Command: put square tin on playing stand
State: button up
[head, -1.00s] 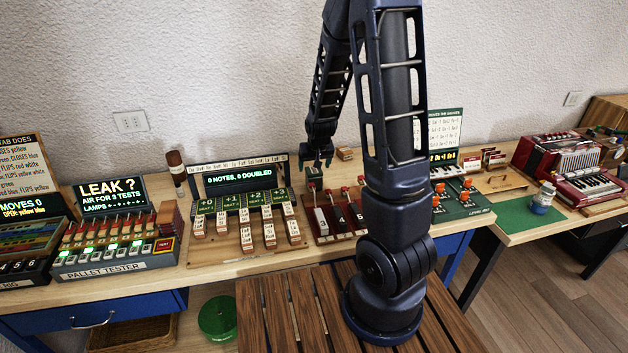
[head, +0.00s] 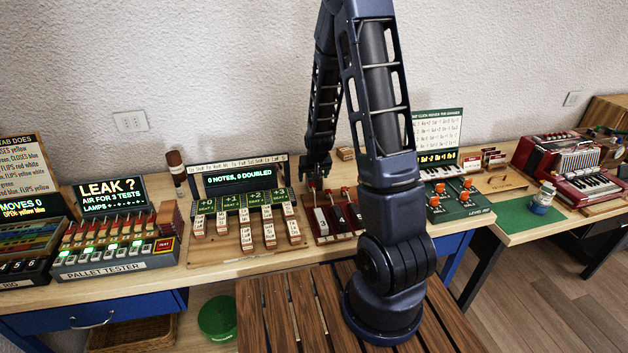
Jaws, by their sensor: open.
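I cannot pick out a square tin for certain, and I cannot tell which fixture is the playing stand. My gripper (head: 316,176) is open and points down at the back left of a dark red key rack (head: 325,233) on the bench. Its fingers are small and dark, and I cannot tell whether they touch anything. My upright arm covers part of the bench to the right of that rack. A small brown block (head: 346,154) lies behind the rack, near the wall.
Left of my gripper stands a note board (head: 245,179) with tagged keys, then a pallet tester (head: 120,258). Right of my arm are a green panel with orange knobs (head: 463,203), a red accordion (head: 570,163) and a jar (head: 543,198) on a green mat (head: 512,217).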

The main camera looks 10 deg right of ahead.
jog(key=shift+c, duration=0.4)
jog(key=c, duration=1.2)
jog(key=shift+c, duration=0.2)
jog(key=shift+r, duration=0.15)
